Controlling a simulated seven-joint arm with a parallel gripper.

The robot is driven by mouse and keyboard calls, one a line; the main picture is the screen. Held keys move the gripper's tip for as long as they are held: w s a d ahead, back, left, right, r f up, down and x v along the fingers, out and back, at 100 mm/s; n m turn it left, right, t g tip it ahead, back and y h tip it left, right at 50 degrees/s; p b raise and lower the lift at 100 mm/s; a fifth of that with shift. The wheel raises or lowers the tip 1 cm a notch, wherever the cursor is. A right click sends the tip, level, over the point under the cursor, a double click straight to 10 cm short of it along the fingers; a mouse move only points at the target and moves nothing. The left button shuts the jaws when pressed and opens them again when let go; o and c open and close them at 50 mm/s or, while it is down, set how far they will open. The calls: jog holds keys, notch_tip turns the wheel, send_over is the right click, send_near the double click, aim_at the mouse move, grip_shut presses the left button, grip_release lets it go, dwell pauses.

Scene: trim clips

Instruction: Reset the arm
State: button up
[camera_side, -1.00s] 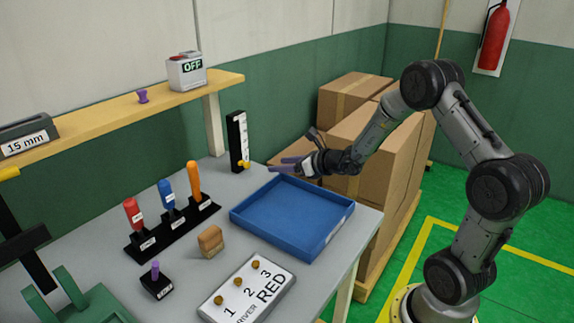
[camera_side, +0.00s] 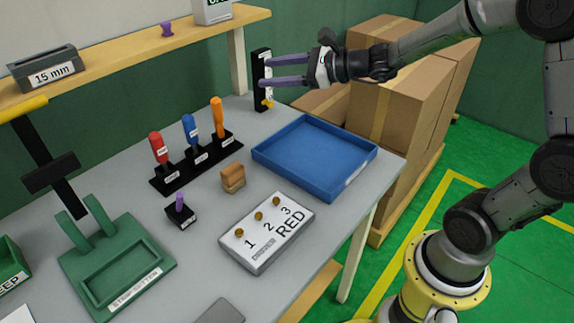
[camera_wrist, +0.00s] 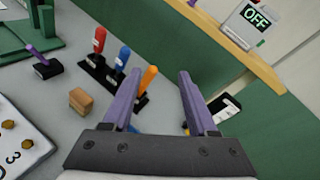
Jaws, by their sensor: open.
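My gripper (camera_side: 265,71) is open and empty, its two purple fingers pointing left, above the far end of the bench. In the side view the fingers overlap the upright black gauge with a white scale (camera_side: 262,92); I cannot tell how far apart they are. In the wrist view my gripper (camera_wrist: 157,76) shows its fingers spread with nothing between them. The blue tray (camera_side: 314,183) lies below and in front of my gripper and looks empty. My arm reaches in from the right.
A shelf (camera_side: 130,63) runs along the wall. Cardboard boxes (camera_side: 410,110) stand behind the tray. The green fixture (camera_side: 115,262) is front left.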

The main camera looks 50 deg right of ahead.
jog(key=s+a+r+n+g+y, duration=0.35)
jog(key=s+a+n+g, duration=0.25)
jog(key=s+a+n, duration=0.8)
jog(key=s+d+f+n+g+h, duration=0.1)
jog(key=s+d+f+n+h, duration=0.3)
jog(key=s+d+n, duration=0.2)
jog(key=s+d+f+n+g+h, duration=0.1)
jog(key=s+d+f+n+h, duration=0.3)
jog(key=s+d+n, duration=0.3)
jog(key=s+h, duration=0.1)
jog(key=s, duration=0.2)
jog(key=shift+d, duration=0.15)
jog(key=shift+r, duration=0.1)
dwell(0.8)
